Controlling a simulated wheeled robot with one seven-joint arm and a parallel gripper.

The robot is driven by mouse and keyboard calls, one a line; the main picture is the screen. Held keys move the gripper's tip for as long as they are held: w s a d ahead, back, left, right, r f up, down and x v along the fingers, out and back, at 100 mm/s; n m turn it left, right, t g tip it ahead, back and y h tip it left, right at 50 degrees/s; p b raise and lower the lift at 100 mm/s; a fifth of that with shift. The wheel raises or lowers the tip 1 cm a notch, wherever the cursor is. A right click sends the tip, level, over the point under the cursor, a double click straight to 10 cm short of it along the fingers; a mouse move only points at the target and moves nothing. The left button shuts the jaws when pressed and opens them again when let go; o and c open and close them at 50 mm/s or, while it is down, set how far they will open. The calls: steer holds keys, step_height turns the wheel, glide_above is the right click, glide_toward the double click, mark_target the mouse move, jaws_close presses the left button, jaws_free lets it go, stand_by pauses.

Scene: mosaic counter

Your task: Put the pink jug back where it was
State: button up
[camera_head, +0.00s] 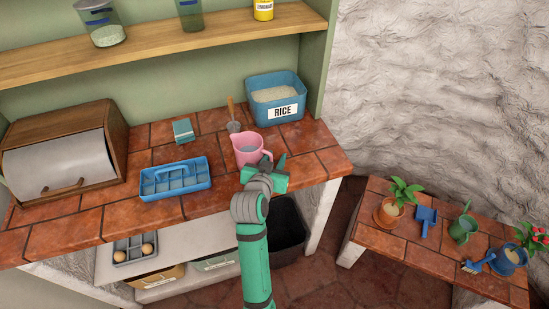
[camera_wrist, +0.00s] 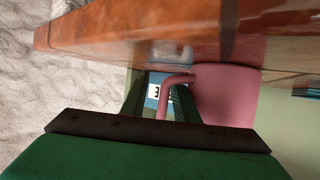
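The pink jug (camera_head: 246,151) stands upright on the tiled counter (camera_head: 110,222), near its front right, with its handle towards the right. My green gripper (camera_head: 268,165) is at the handle side, in front of the jug. The wrist view is upside down and shows the jug (camera_wrist: 228,95) close by. There, the two dark fingers of my gripper (camera_wrist: 160,97) are apart, with the pink handle (camera_wrist: 177,79) showing between them. I cannot tell whether a finger touches the handle. The lower part of the handle is hidden in the head view.
A blue rice bin (camera_head: 262,87) and a scoop (camera_head: 234,125) are behind the jug. A blue caddy (camera_head: 162,184) is to the left, with a small teal box (camera_head: 183,131) behind it. A low tiled table (camera_head: 382,248) with plants and tools stands at the right.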

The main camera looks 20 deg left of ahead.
steer(key=shift+s+r, duration=0.15)
steer(key=shift+r, duration=0.05)
steer(key=v, duration=1.2)
steer(key=s+d+f+n+y, duration=0.1)
steer(key=s+d+f, duration=0.3)
steer(key=s+f, duration=0.2)
steer(key=s+d+f+n, duration=0.1)
steer(key=s+d+f, duration=0.3)
steer(key=s+f, duration=0.25)
steer(key=s+d+m+t, duration=0.1)
steer(key=s+d, duration=0.2)
steer(key=s, duration=0.7)
steer(key=s+d+m+h, duration=0.1)
steer(key=s+d, duration=0.3)
steer(key=s, duration=0.5)
steer(key=shift+s+r+t, duration=0.4)
steer(key=shift+w, duration=0.1)
